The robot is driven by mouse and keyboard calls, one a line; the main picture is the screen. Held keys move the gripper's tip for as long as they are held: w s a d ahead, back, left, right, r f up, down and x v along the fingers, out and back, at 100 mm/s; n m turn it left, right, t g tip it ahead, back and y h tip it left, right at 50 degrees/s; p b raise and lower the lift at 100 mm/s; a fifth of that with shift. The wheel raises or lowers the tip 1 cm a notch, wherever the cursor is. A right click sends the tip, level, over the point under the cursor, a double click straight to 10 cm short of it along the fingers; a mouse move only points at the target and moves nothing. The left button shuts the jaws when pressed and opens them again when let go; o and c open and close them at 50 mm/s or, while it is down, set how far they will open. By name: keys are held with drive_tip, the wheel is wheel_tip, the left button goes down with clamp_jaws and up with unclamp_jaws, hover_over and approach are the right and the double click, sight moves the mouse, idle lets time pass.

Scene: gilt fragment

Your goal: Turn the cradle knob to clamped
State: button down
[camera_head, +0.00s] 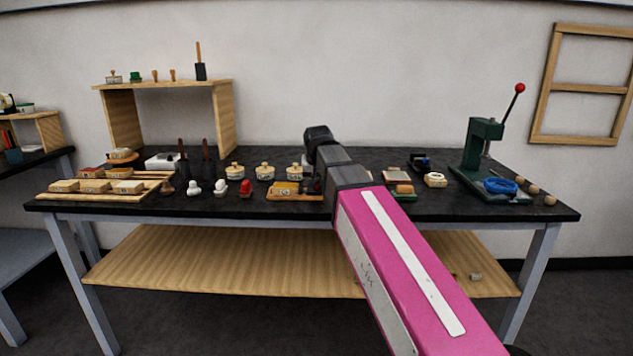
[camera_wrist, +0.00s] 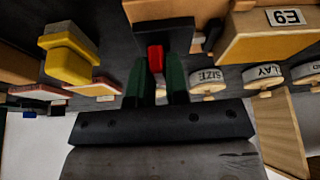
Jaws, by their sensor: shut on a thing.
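That block (camera_wrist: 265,38) also shows at upper right in the wrist view. In the wrist view my gripper (camera_wrist: 157,72) has its green fingers closed on a small red piece, which looks like the cradle knob (camera_wrist: 155,58). A black block stands directly behind the red piece. The knob's pointer and any clamped mark cannot be read. In the head view my arm hides most of the grip.
Several labelled jars (camera_head: 265,171) stand behind and left of the cradle. A red-topped piece (camera_head: 246,188) and white pieces stand to its left. A green press (camera_head: 482,150) stands at the right end of the bench (camera_head: 450,205).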

drive_tip(key=n+y, duration=0.1)
drive_tip(key=n, duration=0.3)
drive_tip(key=shift+d+y, duration=0.1)
drive_tip(key=shift+y, duration=0.2)
drive_tip(key=n, duration=0.2)
drive_tip(key=n+g+y, duration=0.1)
drive_tip(key=n, duration=0.1)
drive_tip(key=shift+w+n+y, duration=0.1)
drive_tip(key=shift+n+y, duration=0.2)
drive_tip(key=n+g, duration=0.1)
drive_tip(key=n, duration=0.1)
drive_tip(key=n+g, duration=0.1)
drive_tip(key=n, duration=0.1)
drive_tip(key=shift+w+n+y, duration=0.1)
drive_tip(key=shift+n+y, duration=0.2)
drive_tip(key=shift+y, duration=0.1)
drive_tip(key=shift+n+g, duration=0.7)
drive_tip(key=shift+n, duration=1.1)
drive_tip(key=c, duration=1.1)
unclamp_jaws()
